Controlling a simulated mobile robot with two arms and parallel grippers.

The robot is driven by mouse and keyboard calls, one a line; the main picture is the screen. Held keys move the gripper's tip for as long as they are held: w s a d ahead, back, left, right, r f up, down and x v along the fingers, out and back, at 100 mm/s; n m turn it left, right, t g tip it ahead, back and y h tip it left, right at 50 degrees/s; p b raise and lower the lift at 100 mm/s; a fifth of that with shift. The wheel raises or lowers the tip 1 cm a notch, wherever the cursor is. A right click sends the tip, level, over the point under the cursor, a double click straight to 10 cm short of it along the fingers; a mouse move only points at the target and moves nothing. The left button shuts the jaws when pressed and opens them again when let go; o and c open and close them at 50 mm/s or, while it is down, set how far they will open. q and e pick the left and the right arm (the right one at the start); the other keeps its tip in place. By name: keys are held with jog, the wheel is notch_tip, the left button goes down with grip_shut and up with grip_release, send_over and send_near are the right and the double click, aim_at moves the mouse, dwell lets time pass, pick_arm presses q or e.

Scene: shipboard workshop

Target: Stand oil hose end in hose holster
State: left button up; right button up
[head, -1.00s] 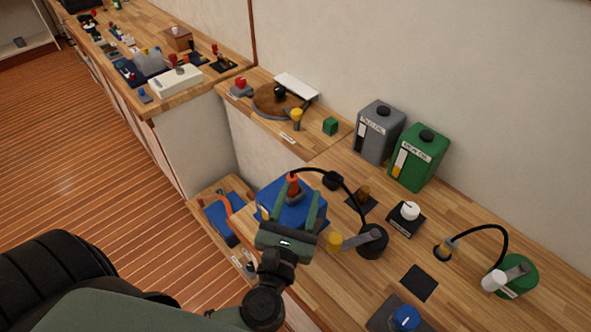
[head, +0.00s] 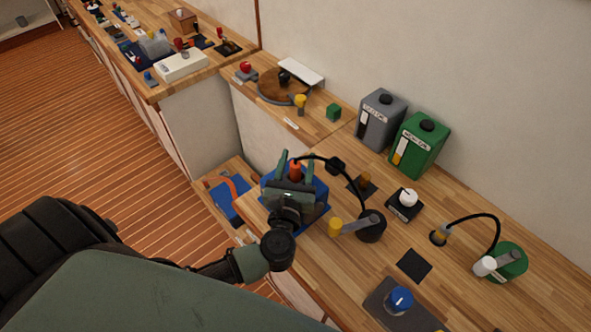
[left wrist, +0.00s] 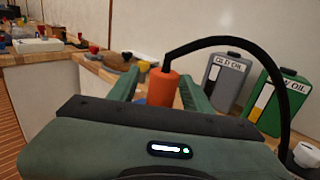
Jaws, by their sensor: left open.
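The orange hose end (head: 295,171) stands upright at the blue unit (head: 316,201), with a black hose (head: 352,186) arching from its top to a round black base (head: 372,228). My left gripper (head: 298,163) is open, with its green fingers on either side of the hose end. In the left wrist view the orange end (left wrist: 163,88) shows between the fingers, its lower part hidden by the gripper body. My right gripper is not in view.
A grey oil can (head: 380,122) and a green one (head: 420,145) stand against the wall. A second hose (head: 485,218) with a green base is at the right.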

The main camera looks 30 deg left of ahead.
pick_arm(q)
grip_shut()
jog(key=shift+r, duration=0.1)
